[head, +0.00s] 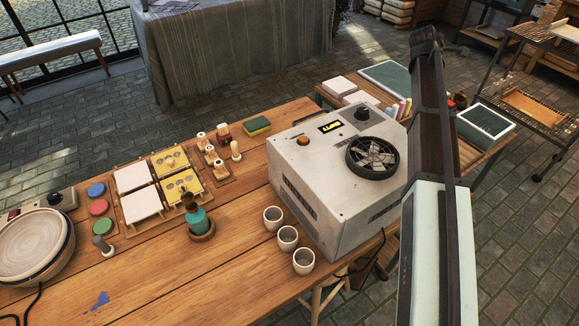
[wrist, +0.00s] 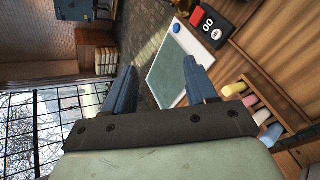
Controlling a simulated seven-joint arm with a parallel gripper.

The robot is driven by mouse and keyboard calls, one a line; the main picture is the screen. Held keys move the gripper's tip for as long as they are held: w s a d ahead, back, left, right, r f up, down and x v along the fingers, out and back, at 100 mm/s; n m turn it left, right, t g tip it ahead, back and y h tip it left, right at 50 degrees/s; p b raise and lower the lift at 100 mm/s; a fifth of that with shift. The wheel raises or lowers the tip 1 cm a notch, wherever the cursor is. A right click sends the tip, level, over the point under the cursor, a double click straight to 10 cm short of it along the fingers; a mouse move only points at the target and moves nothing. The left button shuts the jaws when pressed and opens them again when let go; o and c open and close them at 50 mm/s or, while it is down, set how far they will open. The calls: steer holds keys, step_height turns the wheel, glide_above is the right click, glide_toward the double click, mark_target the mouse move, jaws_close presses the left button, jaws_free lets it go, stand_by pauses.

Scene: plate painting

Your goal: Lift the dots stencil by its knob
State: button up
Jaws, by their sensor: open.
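Two yellow stencils with knobs lie in a wooden rack on the workbench in the head view. In the head view my arm rises at the right, far from the stencils. No stencil shows in the wrist view.
White tiles (head: 141,204) lie beside the stencils. A grey box with a fan (head: 315,205) and several white cups (head: 288,238) stand between the rack and my arm. Wooden stamps (head: 236,150) stand behind. The front bench is mostly clear.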

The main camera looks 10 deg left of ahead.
steer(key=s+a+f+n+g+y, duration=0.1)
steer(key=s+a+f+y, duration=0.1)
steer(key=a, duration=1)
steer(key=s+a+f+n+g+y, duration=0.1)
steer(key=s+a+f, duration=0.15)
steer(key=a, duration=0.95)
steer(key=n+g+y, duration=0.4)
steer(key=n+g, duration=0.4)
glide_above(180, 182)
steer(key=s+d, duration=0.3)
steer(key=s, duration=0.1)
step_height(180, 182, down, 5)
steer(key=f, duration=0.7)
steer(key=shift+s+d+f, duration=0.1)
steer(key=shift+s+d, duration=0.05)
steer(key=shift+d, duration=0.05)
steer(key=shift+w+f, duration=0.15)
steer(key=shift+f, duration=1.45)
steer(key=shift+w+f, duration=0.15)
steer(key=shift+f, duration=1.45)
steer(key=shift+c, duration=0.3)
jaws_close()
